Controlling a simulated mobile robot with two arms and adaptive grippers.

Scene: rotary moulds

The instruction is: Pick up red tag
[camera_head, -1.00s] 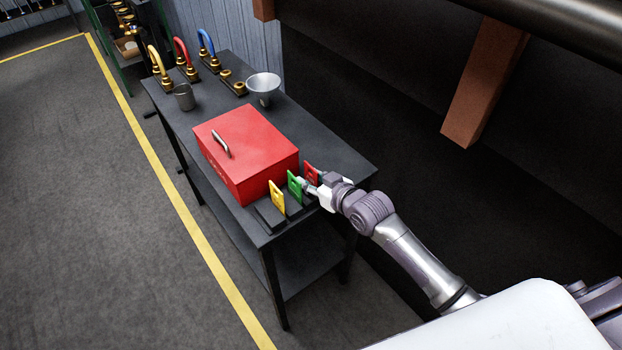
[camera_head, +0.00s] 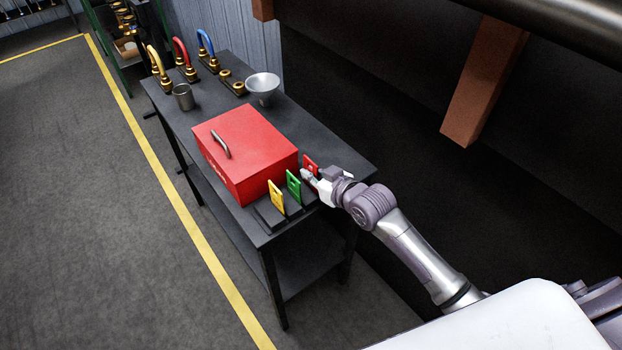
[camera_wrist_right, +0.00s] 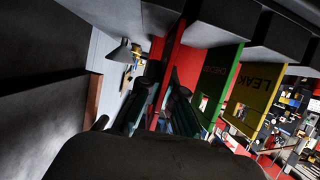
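The red tag (camera_head: 311,162) stands upright in a dark holder at the right end of a row, beside the green tag (camera_head: 293,186) and the yellow tag (camera_head: 276,197). My right gripper (camera_head: 308,175) is at the red tag and covers its lower part in the head view. In the right wrist view the red tag (camera_wrist_right: 171,58) runs down between the two fingers of my right gripper (camera_wrist_right: 163,100), which look apart, one on each side of it. Whether they touch it is not clear. My left gripper is not in view.
A red box (camera_head: 240,140) with a metal handle stands on the dark table (camera_head: 335,150), close behind the tags. A metal cup (camera_head: 184,98), a funnel (camera_head: 263,87) and coloured looped fittings stand at the table's far end.

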